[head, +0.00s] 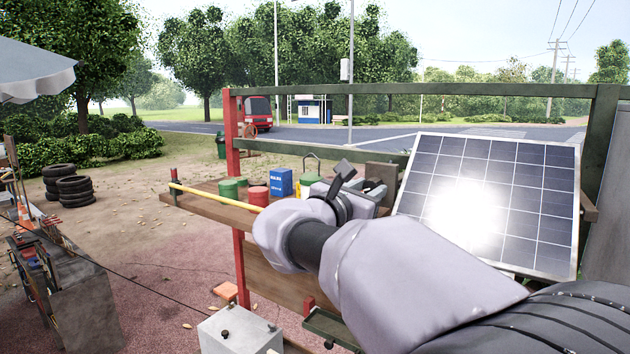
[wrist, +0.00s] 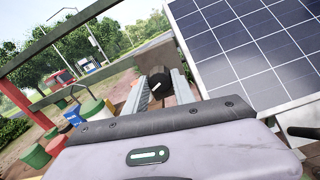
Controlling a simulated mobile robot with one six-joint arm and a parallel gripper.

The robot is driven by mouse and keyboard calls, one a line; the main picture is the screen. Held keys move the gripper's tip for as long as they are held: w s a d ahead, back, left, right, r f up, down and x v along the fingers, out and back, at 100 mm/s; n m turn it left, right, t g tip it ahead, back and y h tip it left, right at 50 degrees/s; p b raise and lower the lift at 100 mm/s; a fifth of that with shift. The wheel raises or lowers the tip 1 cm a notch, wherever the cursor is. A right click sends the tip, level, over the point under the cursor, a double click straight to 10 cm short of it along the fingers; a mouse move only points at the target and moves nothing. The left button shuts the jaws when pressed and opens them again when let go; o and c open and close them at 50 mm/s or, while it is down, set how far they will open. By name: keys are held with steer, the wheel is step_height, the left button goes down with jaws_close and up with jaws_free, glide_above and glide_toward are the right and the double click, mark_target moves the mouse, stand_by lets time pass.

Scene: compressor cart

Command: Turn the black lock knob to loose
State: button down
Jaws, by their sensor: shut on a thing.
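The black lock knob (wrist: 158,88) shows in the wrist view between the two grey fingers of my gripper (wrist: 159,78). It is round and dark, with a short pale pointer line on its face. The fingers are shut on it, one on each side. In the head view my gripper (head: 374,193) is at the left edge of the solar panel, above the wooden shelf; my wrist and arm hide most of the knob there. I cannot read any lock or loose marking.
A tilted solar panel (head: 490,190) stands close on the right. On the wooden shelf (head: 212,206) to the left are green and red cans (head: 258,196) and a blue box (head: 281,182). A green rail (head: 420,89) runs behind. A grey box (head: 240,332) stands below.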

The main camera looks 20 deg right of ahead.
steer(key=shift+n+p, duration=0.4)
steer(key=shift+n, duration=0.3)
steer(key=c, duration=1)
jaws_free()
steer(key=shift+c, duration=0.2)
steer(key=b+v, duration=0.1)
steer(key=v, duration=1.6)
steer(key=shift+s+a+b, duration=0.2)
steer(key=shift+b, duration=0.15)
